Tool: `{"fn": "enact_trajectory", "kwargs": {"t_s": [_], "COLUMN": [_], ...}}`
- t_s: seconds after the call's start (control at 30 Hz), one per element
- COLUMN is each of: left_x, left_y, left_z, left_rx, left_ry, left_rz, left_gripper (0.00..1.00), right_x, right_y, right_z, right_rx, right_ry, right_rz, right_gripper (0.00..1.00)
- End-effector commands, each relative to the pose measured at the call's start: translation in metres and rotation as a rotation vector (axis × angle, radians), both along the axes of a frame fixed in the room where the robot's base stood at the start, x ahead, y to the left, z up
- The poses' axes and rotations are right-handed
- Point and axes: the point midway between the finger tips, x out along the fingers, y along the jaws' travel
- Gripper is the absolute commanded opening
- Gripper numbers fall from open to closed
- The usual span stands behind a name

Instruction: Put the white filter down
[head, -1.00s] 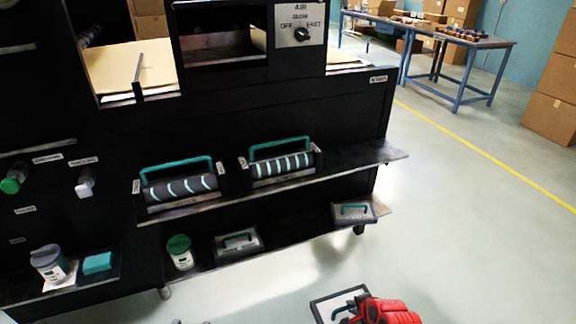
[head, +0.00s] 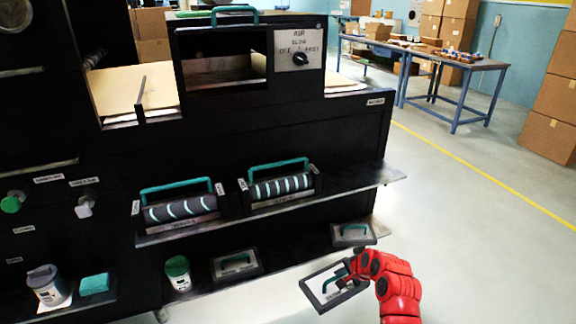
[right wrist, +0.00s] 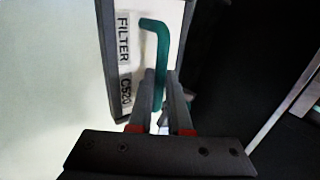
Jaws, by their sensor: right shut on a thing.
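The white filter (head: 322,284) is a flat panel with a dark frame and a teal handle. My right gripper (head: 346,276) is shut on its handle and holds it in front of the lower shelf, at the lower right of the head view. In the right wrist view the filter (right wrist: 140,75) shows a label reading FILTER C520, and the gripper's fingers (right wrist: 160,105) close around the teal handle. The filter looks tilted in the head view. My left gripper is not in view.
The lower shelf (head: 290,262) holds two similar grey panels with teal handles, one at its middle (head: 236,265) and one near its right end (head: 353,233). Two rollers rest on the shelf above. Open floor lies to the right.

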Motion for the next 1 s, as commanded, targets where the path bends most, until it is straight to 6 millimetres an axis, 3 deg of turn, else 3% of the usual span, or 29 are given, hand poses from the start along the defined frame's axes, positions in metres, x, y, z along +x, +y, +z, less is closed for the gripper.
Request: {"fn": "enact_trajectory", "kwargs": {"t_s": [0.03,0.13,0.3,0.53,0.6,0.77,0.9,1.0], "left_x": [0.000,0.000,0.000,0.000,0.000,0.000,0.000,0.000], "left_y": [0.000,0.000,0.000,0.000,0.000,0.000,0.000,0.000], "left_z": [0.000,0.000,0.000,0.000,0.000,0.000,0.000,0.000], "left_rx": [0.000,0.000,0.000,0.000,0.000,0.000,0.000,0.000], "left_ry": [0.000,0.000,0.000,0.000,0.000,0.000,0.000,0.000], "left_rz": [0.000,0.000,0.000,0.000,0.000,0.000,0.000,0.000], "left_gripper": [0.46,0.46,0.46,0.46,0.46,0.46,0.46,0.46], "right_x": [0.013,0.029,0.034,0.031,0.028,0.019,0.007,-0.014], "right_y": [0.005,0.017,0.031,0.044,0.051,0.055,0.058,0.053], "right_z": [0.022,0.058,0.094,0.116,0.132,0.142,0.148,0.149], "right_rx": [0.002,0.000,-0.005,-0.008,-0.008,-0.007,-0.003,-0.002], "right_ry": [-0.008,-0.009,-0.003,0.007,0.001,0.002,0.004,0.005], "right_rz": [0.043,0.146,0.290,0.405,0.481,0.564,0.646,0.749], "right_gripper": [0.00,0.00,0.00,0.00,0.00,0.00,0.00,0.00]}}
